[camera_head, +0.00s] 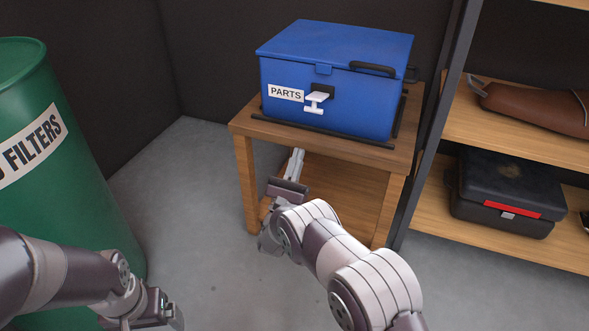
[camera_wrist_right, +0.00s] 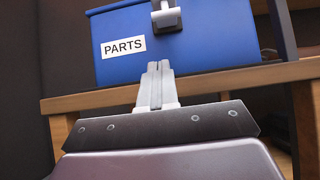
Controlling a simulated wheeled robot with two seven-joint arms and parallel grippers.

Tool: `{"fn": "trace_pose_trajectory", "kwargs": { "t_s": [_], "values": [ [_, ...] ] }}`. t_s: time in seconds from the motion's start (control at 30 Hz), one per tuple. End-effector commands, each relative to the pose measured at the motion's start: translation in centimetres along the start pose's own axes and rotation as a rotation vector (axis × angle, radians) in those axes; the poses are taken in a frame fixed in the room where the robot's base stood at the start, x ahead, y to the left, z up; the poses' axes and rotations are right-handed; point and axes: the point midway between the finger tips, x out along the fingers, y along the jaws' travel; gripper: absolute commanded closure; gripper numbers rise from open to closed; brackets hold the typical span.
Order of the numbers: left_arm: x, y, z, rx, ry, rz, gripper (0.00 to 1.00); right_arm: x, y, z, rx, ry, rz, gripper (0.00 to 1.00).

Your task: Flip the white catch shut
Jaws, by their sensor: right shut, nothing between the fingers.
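The white catch (camera_head: 317,101) hangs from a dark bracket on the front of the blue box (camera_head: 350,105), standing out from the face. It also shows in the right wrist view (camera_wrist_right: 167,17), at the top. A blue tab (camera_head: 323,70) sits on the lid edge above it. The lid looks down on the box. My right gripper (camera_head: 297,155) is shut and empty, in front of and below the catch, apart from it. In the right wrist view its fingers (camera_wrist_right: 157,68) point towards the box front. My left gripper (camera_head: 170,310) is low at left; its jaws are unclear.
The box stands on a wooden table (camera_head: 240,125) inside a dark rim (camera_head: 320,129). A green drum (camera_head: 60,200) stands at left. Shelves with a dark case (camera_head: 505,195) are at right, behind a dark post (camera_head: 432,130). Floor between drum and table is clear.

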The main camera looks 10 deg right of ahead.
Motion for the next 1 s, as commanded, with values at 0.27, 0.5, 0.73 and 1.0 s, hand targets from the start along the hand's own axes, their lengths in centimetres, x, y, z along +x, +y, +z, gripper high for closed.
{"fn": "trace_pose_trajectory", "kwargs": {
  "t_s": [0.27,0.5,0.73,1.0],
  "values": [
    [3.0,0.0,0.4,0.0,0.0,0.0,0.08,5.4,0.0,0.1,0.0,-0.003,-0.001,1.0],
    [4.1,0.0,0.5,0.0,0.0,0.0,0.08,7.5,0.0,2.4,-0.001,0.0,0.0,1.0],
    [4.1,0.0,0.5,0.0,0.0,0.0,0.08,7.9,0.0,2.8,-0.001,0.001,0.001,1.0],
    [4.0,0.0,0.5,0.0,0.0,0.0,0.08,7.9,0.1,3.0,-0.001,0.006,0.001,1.0]
  ]
}}
